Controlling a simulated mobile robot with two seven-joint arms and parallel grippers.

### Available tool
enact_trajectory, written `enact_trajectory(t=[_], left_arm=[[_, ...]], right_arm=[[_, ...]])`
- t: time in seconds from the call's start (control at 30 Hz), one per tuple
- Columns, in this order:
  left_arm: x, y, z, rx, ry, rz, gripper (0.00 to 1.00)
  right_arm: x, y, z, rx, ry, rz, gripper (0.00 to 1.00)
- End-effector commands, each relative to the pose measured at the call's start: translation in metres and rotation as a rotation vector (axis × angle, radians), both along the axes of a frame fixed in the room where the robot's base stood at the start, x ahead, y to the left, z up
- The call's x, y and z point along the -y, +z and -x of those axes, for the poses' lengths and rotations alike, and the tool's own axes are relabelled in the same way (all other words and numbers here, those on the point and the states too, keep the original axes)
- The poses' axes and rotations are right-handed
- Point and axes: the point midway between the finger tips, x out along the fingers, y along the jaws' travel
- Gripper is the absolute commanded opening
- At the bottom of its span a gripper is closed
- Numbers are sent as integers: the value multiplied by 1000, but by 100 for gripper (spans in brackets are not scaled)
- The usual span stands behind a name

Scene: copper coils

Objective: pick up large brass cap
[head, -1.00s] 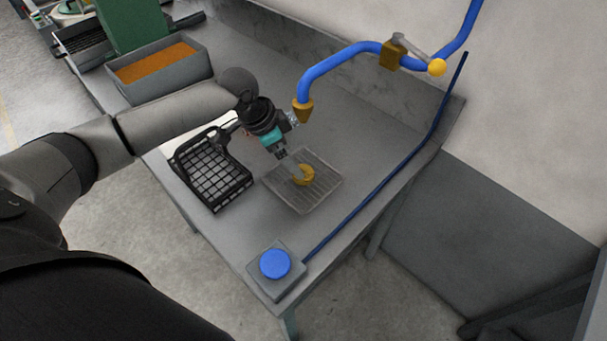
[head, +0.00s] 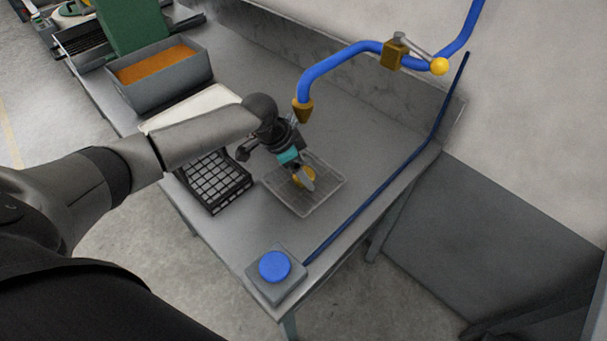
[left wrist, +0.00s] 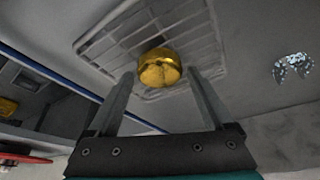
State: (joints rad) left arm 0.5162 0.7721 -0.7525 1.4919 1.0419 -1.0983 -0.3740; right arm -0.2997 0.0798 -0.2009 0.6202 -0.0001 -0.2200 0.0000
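The large brass cap (head: 299,178) sits on a grey wire rack (head: 328,194) on the table. My left gripper (head: 307,182) is over the rack, close to the cap, and its fingers partly cover the cap in the head view. In the left wrist view the cap (left wrist: 159,68) lies beyond the fingertips, in line with the gap between them. The fingers of the left gripper (left wrist: 161,82) are spread apart with nothing between them. My right gripper is not in view.
A black crate (head: 238,187) stands left of the rack. A blue button on a grey box (head: 275,267) is at the front corner. A blue pipe with a brass nozzle (head: 303,108) hangs behind the arm. A grey bin (head: 168,88) stands at the back left.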

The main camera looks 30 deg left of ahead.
Motion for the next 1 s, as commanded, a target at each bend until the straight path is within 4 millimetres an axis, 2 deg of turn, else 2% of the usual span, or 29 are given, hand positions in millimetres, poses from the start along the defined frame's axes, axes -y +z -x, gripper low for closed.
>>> enact_trajectory(t=[0.07, 0.7, 1.0], left_arm=[[0, 0, 0, 0, 0, 0, 75], [0, 0, 0, 0, 0, 0, 3], [0, 6, 0, 1, 0, 0, 1]], right_arm=[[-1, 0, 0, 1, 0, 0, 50], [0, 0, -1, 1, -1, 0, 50], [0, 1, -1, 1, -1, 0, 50]])
